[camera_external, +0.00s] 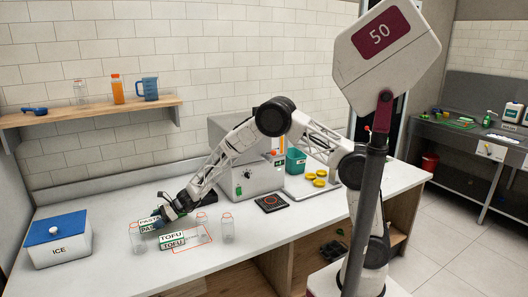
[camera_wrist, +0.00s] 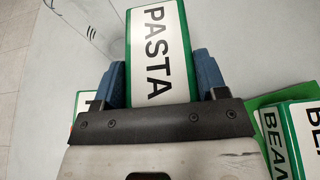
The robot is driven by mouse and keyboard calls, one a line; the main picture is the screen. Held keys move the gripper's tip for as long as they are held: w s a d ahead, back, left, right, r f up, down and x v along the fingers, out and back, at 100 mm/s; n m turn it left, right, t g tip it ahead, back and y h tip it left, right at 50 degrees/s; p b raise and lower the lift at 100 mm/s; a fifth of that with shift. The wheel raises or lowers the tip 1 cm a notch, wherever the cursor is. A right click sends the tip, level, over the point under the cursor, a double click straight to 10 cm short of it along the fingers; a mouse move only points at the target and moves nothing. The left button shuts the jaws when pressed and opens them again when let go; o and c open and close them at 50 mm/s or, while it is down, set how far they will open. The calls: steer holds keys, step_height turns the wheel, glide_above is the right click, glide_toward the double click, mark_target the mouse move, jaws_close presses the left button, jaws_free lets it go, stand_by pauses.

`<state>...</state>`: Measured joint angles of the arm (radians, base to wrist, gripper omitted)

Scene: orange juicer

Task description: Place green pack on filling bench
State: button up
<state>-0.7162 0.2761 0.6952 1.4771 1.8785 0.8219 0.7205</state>
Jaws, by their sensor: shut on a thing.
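My gripper (camera_wrist: 162,85) has its blue fingers closed on the sides of a green and white pack labelled PASTA (camera_wrist: 156,50). In the external view my gripper (camera_external: 166,212) is low over the front left of the white bench (camera_external: 100,276), at the PASTA pack (camera_external: 149,221). I cannot tell whether the held pack touches the surface below. Another green-edged pack (camera_wrist: 87,104) is partly hidden left of the fingers in the wrist view. Packs labelled BEAN (camera_wrist: 274,130) are at the right. Packs labelled TOFU (camera_external: 172,236) are just right of my gripper in the external view.
Clear bottles stand close by, one left (camera_external: 137,238) and one right (camera_external: 228,228). An orange outline (camera_external: 208,240) marks the bench beside the TOFU packs. A blue-lidded ICE box (camera_external: 60,248) is at the left. A grey machine (camera_external: 240,180) and black scale (camera_external: 271,203) stand farther right.

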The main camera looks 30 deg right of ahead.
steer(key=shift+f, duration=0.35)
steer(key=shift+f, duration=1.9)
steer(key=shift+f, duration=0.15)
steer(key=o, duration=1)
steer(key=shift+v, duration=0.75)
steer(key=v, duration=1)
steer(key=shift+d+r, duration=0.2)
steer(key=shift+r, duration=0.1)
